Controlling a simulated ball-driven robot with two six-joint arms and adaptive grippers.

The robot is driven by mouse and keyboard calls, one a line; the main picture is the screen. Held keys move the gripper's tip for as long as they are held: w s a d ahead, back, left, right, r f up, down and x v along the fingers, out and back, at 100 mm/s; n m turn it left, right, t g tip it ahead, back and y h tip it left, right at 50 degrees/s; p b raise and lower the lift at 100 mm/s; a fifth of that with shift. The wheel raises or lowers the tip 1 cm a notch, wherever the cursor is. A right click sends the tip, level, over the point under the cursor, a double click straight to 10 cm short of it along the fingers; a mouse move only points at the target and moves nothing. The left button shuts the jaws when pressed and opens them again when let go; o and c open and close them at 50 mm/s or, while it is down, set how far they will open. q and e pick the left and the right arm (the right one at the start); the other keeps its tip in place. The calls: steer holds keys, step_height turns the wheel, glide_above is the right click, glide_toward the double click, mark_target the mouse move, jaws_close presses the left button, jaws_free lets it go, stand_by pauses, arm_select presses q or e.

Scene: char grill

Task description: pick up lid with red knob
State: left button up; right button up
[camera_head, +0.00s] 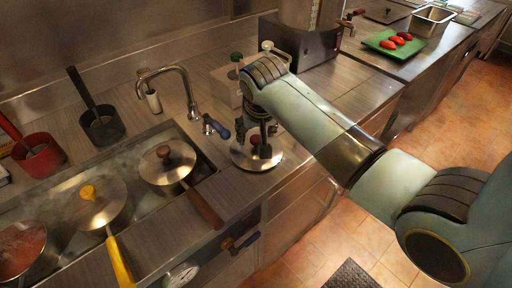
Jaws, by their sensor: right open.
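The lid (240,158) with a red knob (256,140) lies on the steel counter to the right of the sink-like well. It is a round, shiny metal lid. My right gripper (262,146) is above it, pointing down, with its fingers around or just beside the knob; I cannot tell whether they touch it. The gripper is open and partly hides the knob and the lid's middle. My right arm comes in from the right. My left gripper is not in view.
Left of the lid, a pan with a brown-knobbed lid (160,168) and a pot with a yellow-knobbed lid (95,205) stand in the well. A tap (188,90) and white box (226,86) are behind. A green board (391,43) with red food lies far right.

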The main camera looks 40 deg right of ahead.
mark_target(256, 139)
steer(key=x, duration=0.4)
steer(key=shift+s+f, duration=0.1)
steer(key=shift+s, duration=0.05)
steer(key=shift+c, duration=0.4)
jaws_close()
